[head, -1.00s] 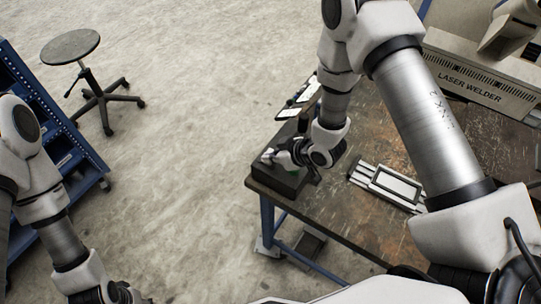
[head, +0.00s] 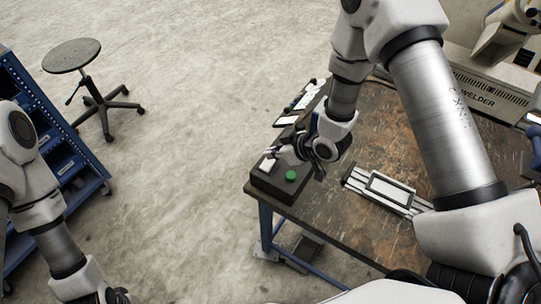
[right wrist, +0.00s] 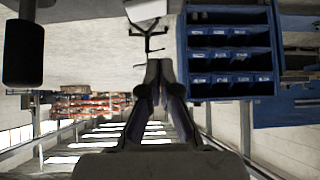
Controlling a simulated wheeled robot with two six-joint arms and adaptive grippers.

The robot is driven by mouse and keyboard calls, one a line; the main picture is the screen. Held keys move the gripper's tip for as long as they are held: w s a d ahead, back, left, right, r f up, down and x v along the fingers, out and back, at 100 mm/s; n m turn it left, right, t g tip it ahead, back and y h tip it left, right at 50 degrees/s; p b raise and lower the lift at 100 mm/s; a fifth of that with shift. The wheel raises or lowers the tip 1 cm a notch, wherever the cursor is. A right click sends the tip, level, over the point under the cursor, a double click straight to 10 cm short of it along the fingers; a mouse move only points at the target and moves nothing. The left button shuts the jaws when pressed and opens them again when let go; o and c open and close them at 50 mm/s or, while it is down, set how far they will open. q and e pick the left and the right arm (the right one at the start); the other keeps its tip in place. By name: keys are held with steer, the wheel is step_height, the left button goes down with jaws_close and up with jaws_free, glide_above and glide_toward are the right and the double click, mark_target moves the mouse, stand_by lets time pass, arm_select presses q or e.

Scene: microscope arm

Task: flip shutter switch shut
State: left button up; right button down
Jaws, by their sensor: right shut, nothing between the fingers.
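A black control box (head: 272,187) sits at the table's near left corner. My left gripper (head: 120,296) is barely in view at the bottom edge.
The worn table (head: 385,140) holds a metal fixture with a framed plate (head: 388,190) right of the box. The laser welder (head: 490,98) stands at the back right. A stool (head: 72,56) and blue rack (head: 60,150) stand left.

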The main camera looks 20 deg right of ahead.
arm_select(q)
step_height(320, 180, down, 3)
steer(key=shift+r+b, duration=0.1)
steer(key=shift+b, duration=0.75)
arm_select(e)
steer(key=s+v, duration=0.1)
steer(key=v, duration=0.6)
steer(key=shift+s+a, duration=0.2)
steer(key=shift+w, duration=0.1)
